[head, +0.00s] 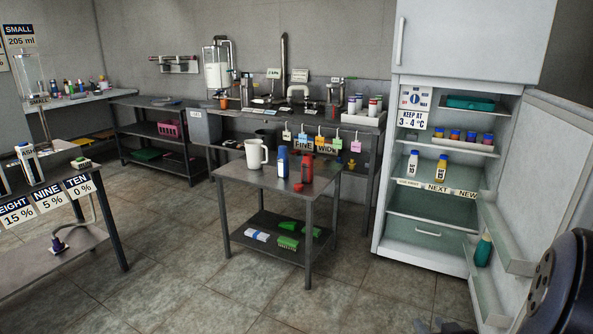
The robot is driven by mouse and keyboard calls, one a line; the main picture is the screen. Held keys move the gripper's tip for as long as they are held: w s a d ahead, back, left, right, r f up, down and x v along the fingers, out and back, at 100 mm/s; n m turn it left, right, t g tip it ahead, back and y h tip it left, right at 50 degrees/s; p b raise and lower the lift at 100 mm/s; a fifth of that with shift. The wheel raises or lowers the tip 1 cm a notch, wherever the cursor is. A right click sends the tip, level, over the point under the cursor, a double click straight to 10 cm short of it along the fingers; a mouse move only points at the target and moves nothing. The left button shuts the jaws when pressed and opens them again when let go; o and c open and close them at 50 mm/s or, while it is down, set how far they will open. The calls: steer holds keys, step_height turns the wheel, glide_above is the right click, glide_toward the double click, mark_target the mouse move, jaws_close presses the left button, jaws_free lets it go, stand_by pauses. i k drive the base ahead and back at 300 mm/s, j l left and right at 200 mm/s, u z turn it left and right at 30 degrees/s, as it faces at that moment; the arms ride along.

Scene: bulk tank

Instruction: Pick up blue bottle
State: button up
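A blue bottle (283,162) stands upright on the small grey metal table (262,179) in the middle of the room. A red bottle (307,168) stands just to its right, apart from it. A white jug (256,154) stands to its left on the same table. A dark rounded part at the bottom right looks like part of my arm. My gripper's fingers do not show in the head view.
The fridge (455,50) stands right, its lower door (545,150) open toward me. Brushes (287,240) lie on the table's lower shelf. A bench (75,255) with percent labels stands left. The tiled floor (200,290) before the table is clear.

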mark_target(283, 159)
steer(key=i+j+z, duration=0.55)
steer(key=j, duration=0.25)
steer(key=i+j+z, duration=0.25)
steer(key=i+j, duration=0.2)
steer(key=j, duration=0.25)
steer(key=i+j, duration=0.25)
steer(key=j, duration=0.2)
steer(key=i+j+z, duration=0.1)
steer(key=j, duration=0.35)
steer(key=i+j, duration=0.3)
steer(key=j, duration=0.2)
steer(key=i+j, duration=0.2)
steer(key=j, duration=0.25)
steer(key=i+j, duration=0.2)
steer(key=j, duration=0.3)
steer(key=i+j+z, duration=0.1)
steer(key=j, duration=0.35)
steer(key=i+j, duration=0.3)
steer(key=j, duration=0.2)
